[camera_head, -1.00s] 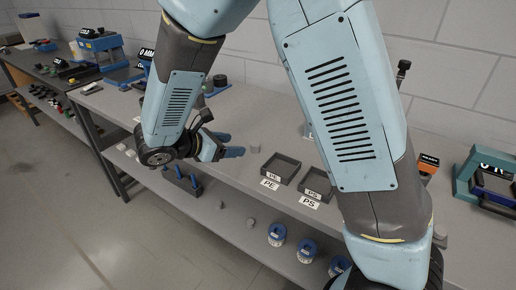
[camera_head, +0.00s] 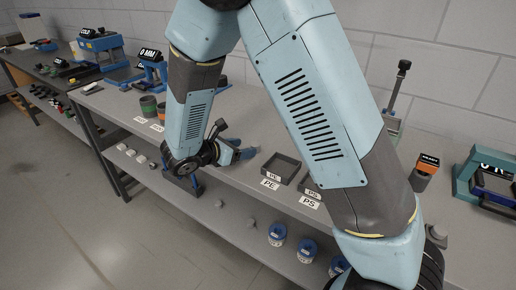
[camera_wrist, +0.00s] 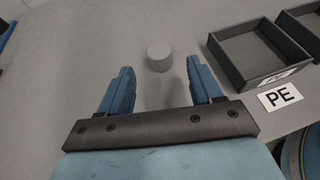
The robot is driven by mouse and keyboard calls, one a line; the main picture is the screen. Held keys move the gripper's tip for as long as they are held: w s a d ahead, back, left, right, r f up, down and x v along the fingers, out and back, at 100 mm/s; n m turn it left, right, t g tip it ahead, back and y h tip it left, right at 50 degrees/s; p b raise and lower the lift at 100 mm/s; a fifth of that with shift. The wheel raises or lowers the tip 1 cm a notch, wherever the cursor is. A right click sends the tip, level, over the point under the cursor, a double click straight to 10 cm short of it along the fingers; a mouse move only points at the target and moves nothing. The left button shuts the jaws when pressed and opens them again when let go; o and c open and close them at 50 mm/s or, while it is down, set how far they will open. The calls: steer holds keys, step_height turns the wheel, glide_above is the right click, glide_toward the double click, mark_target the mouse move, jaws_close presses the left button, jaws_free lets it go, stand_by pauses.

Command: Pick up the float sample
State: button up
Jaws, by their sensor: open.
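A small light grey cylinder (camera_wrist: 159,57), which looks like the float sample, stands on the grey bench in the wrist view. My gripper (camera_wrist: 160,82) is open and empty, its two blue fingers pointing toward the cylinder. The cylinder lies just beyond the fingertips and roughly between their lines, apart from both. In the head view my gripper (camera_head: 243,150) is low over the front part of the bench, left of the PE tray. I cannot make out the cylinder there; my gripper seems to hide it.
The dark PE tray (camera_wrist: 240,77) with its PE label (camera_wrist: 280,96) is close to the right of the cylinder. A PS tray (camera_head: 311,187) stands beside it. Blue-lidded drums (camera_head: 277,234) stand on the lower shelf. The bench left of the cylinder is clear.

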mark_target(252, 146)
steer(key=x, duration=0.5)
steer(key=c, duration=1.1)
steer(key=shift+r, duration=0.1)
